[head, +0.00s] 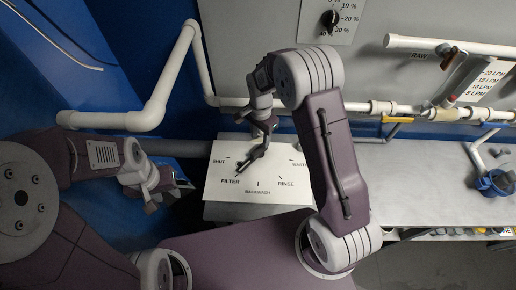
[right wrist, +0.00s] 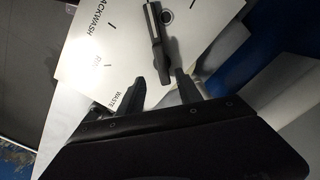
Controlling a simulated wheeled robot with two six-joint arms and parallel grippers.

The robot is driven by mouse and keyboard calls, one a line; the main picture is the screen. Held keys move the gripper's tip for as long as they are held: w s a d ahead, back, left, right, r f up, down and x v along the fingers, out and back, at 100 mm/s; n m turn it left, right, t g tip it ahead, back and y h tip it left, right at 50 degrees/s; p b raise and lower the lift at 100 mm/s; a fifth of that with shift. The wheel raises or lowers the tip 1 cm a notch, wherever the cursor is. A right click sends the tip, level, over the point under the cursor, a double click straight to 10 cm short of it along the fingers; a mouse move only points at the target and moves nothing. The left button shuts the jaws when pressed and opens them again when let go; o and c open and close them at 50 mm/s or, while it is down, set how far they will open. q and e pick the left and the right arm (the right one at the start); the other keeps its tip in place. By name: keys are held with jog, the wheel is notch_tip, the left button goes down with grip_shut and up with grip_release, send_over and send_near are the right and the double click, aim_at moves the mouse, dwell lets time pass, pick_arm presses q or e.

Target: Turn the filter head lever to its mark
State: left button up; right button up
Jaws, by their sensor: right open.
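White pipes (head: 160,92) run along the wall behind the plate. A dial knob (head: 330,19) is at the top. A flow panel (head: 482,80) and a blue fitting (head: 494,184) are at the right. The grey bench (head: 425,165) is mostly bare right of my right arm.

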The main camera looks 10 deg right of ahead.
aim_at(258, 149)
jog(key=f, duration=0.2)
jog(key=f+p, duration=0.1)
jog(key=f, duration=0.4)
jog(key=shift+w+a+f+p, duration=0.15)
jog(key=shift+a+f+p, duration=0.2)
jog(key=shift+a+f, duration=0.05)
jog(key=shift+d+f, duration=0.2)
jog(key=shift+f, duration=0.15)
jog(key=shift+a, duration=0.15)
jog(key=c, duration=0.5)
grip_shut()
